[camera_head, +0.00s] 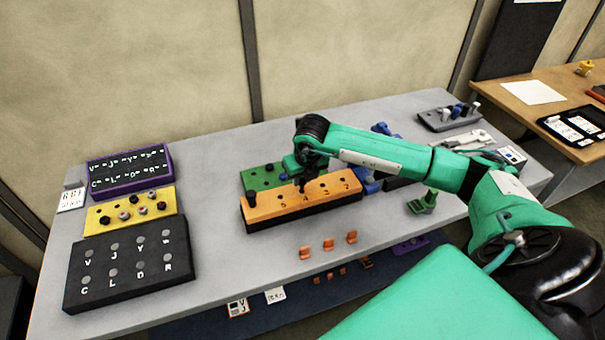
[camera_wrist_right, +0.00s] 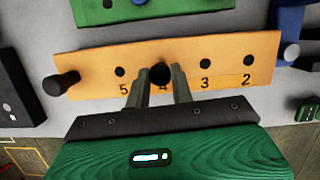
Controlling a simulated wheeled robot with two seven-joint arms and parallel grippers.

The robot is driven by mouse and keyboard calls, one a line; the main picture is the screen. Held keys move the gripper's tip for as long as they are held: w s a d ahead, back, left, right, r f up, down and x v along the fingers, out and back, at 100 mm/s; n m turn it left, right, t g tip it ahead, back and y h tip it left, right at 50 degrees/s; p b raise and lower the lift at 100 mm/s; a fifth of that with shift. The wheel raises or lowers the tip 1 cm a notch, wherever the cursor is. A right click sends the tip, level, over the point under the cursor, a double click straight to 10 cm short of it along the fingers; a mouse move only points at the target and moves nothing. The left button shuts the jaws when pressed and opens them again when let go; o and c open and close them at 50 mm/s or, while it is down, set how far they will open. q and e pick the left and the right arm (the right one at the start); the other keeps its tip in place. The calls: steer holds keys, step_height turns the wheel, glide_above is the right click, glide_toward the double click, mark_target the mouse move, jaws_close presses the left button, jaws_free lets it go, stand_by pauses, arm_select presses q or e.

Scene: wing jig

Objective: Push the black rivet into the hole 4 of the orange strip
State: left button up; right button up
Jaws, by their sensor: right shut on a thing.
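The orange strip (camera_head: 278,206) lies on the grey table. It also shows in the wrist view (camera_wrist_right: 185,55), with dark holes marked 5, 3 and 2 and the 4 partly covered. My right gripper (camera_wrist_right: 160,80) is shut on a black rivet (camera_wrist_right: 160,73), whose round head shows between the fingertips at hole 4. The hole itself is hidden under the rivet, so I cannot tell how deep it sits. In the head view my right gripper (camera_head: 306,178) is over the strip. Another black rivet (camera_wrist_right: 64,82) stands at the strip's left end. My left gripper is not in view.
A green strip (camera_head: 262,177) lies just behind the orange one. Blue parts (camera_head: 370,183) are close to its right end. Black (camera_head: 130,265), yellow (camera_head: 130,212) and purple (camera_head: 128,168) blocks stand at left. Small orange clips (camera_head: 328,244) lie in front.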

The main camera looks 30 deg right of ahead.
steer(key=shift+b, duration=0.3)
stand_by(0.5)
steer(key=shift+f, duration=0.1)
steer(key=shift+f+b, duration=1.2)
steer(key=shift+f, duration=0.05)
steer(key=o, duration=1)
steer(key=shift+o, duration=0.2)
steer(key=shift+r, duration=0.1)
